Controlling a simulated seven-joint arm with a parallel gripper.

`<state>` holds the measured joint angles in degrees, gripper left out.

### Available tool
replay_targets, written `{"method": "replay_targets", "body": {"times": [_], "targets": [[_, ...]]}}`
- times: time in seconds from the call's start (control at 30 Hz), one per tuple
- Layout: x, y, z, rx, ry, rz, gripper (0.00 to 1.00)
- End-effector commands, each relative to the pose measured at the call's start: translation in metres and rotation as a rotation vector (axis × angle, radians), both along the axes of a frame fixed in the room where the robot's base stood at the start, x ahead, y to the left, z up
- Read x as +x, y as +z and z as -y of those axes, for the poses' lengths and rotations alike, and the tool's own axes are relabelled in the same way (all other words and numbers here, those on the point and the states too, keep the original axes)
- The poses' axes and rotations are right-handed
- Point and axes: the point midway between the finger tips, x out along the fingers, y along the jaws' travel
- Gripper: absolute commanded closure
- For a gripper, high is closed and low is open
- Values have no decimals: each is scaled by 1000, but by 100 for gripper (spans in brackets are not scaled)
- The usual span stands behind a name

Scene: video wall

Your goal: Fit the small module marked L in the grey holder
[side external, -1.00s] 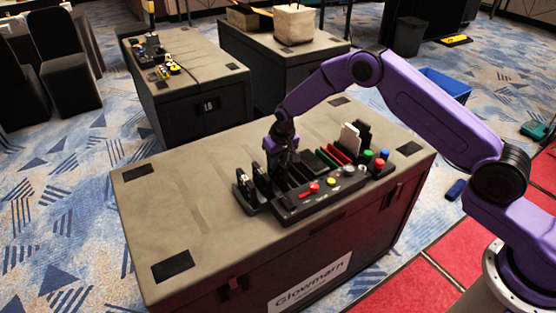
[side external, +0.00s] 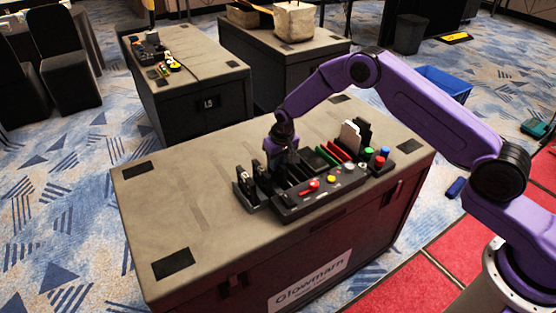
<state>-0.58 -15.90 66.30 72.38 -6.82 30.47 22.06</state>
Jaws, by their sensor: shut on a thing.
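My gripper (side external: 281,157) points down over the left part of a black console (side external: 318,200) on the front case. It is shut on a small dark module, largely hidden by the fingers and too small to read. I cannot tell whether the module touches the slots below. Two upright black pieces (side external: 245,190) stand in a dark stand to the left of the console. No letter L can be read, and I cannot make out which part is the grey holder.
Red and green cards (side external: 338,151) and a white card (side external: 349,135) stand upright right of my gripper. A button box (side external: 378,160) is at the console's right end. The left of the case top (side external: 180,215) is clear.

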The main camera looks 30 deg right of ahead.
Motion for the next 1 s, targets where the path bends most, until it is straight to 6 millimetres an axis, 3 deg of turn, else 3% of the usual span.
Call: {"method": "replay_targets", "body": {"times": [1.0], "targets": [[0,-7,0,0,0,0,96]]}}
